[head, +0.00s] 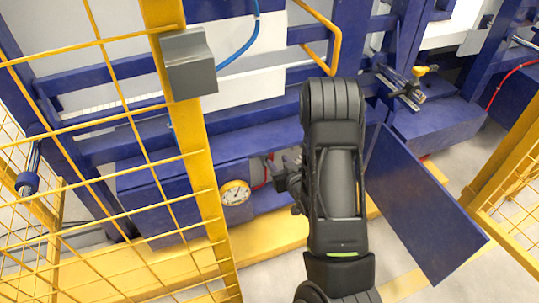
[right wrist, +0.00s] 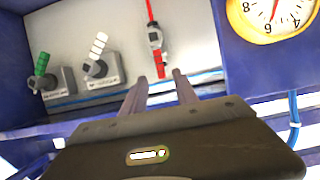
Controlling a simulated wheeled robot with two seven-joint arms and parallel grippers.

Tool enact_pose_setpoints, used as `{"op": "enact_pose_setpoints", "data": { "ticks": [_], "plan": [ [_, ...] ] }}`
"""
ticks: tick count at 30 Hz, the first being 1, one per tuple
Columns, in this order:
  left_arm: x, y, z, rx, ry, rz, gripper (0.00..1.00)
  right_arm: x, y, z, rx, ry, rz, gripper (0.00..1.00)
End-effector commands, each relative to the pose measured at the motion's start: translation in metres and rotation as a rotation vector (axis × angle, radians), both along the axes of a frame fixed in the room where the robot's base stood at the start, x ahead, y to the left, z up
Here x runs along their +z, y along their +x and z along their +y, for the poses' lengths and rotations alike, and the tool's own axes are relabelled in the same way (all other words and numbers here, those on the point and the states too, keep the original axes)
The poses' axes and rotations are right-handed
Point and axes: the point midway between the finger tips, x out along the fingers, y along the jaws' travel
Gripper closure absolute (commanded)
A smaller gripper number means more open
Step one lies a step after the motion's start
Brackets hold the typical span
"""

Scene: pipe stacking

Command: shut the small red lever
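The small red lever (right wrist: 161,65) shows in the right wrist view below a small grey valve body (right wrist: 155,38) on a pale panel. It hangs roughly in line with a red line that comes from above. My right gripper (right wrist: 160,78) is open and empty. Its two fingertips appear on either side of the lever's lower end; I cannot tell whether they touch it. In the head view my right gripper (head: 277,175) is just right of the gauge, and my arm hides most of that area. My left gripper is not in view.
A green-handled lever (right wrist: 42,64) and a white-handled lever (right wrist: 99,46) stand left of the red one. A round gauge (head: 235,193) is close by. An open blue door (head: 425,205) is right of my arm, and yellow mesh fencing (head: 205,180) is at the left.

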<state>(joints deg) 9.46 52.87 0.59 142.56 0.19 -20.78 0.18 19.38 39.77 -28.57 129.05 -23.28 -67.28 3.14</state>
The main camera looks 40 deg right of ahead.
Motion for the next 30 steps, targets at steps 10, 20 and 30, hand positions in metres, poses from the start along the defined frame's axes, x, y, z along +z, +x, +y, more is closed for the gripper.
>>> {"op": "enact_pose_setpoints", "data": {
  "ticks": [10,20,30],
  "plan": [
    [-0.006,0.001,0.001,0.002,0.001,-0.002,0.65,-0.009,0.017,-0.005,0.001,0.000,0.000,0.65],
    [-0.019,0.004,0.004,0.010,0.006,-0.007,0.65,-0.028,0.060,-0.018,0.001,-0.001,0.000,0.65],
    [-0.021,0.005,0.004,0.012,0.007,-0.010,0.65,-0.030,0.069,-0.021,0.000,0.001,0.002,0.65]
  ]
}}
